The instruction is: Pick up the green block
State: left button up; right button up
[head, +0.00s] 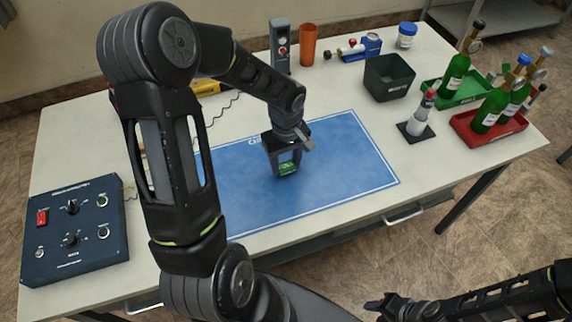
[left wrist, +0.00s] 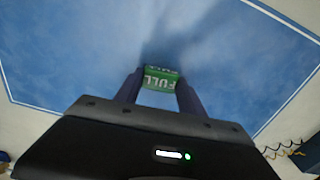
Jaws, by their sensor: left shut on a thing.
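The green block (head: 288,168) is between the fingers of my left gripper (head: 287,165), over the blue mat (head: 340,175). In the left wrist view the green block (left wrist: 160,78) shows white "FULL" lettering and sits between the two dark fingertips of my left gripper (left wrist: 160,82). The left gripper is shut on it. I cannot tell for sure whether the block touches the mat (left wrist: 60,60). My right gripper (head: 388,306) is low at the bottom right, off the table; its jaws are too dark and small to read.
A control box (head: 75,230) stands at the left front. A dark bin (head: 388,78), a small bottle on a black pad (head: 416,134), a green tray (head: 466,99) and a red tray (head: 462,126) with green bottles stand to the right. An orange cup (head: 308,45) is at the back.

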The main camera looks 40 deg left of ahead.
aim_at(286, 166)
pick_arm(q)
notch_tip(286, 166, up, 9)
jog(key=b, duration=0.1)
jog(key=shift+s, duration=0.1)
dwell(0.7)
